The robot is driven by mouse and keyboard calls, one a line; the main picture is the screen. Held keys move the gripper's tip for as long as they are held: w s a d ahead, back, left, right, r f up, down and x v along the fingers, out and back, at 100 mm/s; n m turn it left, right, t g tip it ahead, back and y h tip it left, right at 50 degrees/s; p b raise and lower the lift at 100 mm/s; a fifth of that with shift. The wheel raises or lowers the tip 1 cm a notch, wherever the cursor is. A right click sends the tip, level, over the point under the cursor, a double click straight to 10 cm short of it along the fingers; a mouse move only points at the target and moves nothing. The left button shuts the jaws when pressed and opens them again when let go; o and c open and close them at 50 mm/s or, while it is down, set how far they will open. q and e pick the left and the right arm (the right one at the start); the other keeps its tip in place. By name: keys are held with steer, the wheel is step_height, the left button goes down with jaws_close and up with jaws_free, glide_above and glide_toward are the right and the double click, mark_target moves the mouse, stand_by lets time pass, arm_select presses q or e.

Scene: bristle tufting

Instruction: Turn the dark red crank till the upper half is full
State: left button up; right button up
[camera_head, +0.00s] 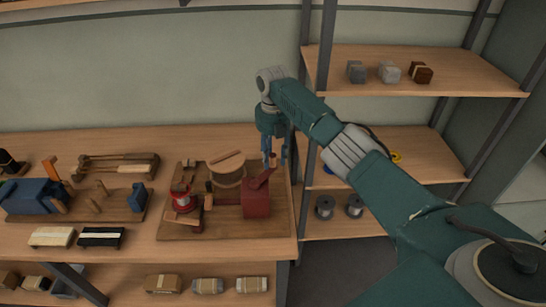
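The dark red crank (260,181) slants up to the right from a dark red box (257,204) on the wooden machine board (230,228). A small reddish knob (273,161) shows at its upper end. My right gripper (274,160) points down at the crank, its blue fingers on either side of the knob. Whether they grip it is too small to tell. A round pale wooden block (227,173) with a bar over it stands left of the crank; its fill is not readable. My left gripper is not in view.
A red lantern-like part (183,200) stands on the board's left. A blue vise-like tool (35,195) and two brushes (101,237) lie further left. Shelves at right hold small blocks (390,72) and spools (325,207).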

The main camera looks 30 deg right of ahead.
step_height(320, 180, up, 12)
steer(key=shift+f, duration=0.15)
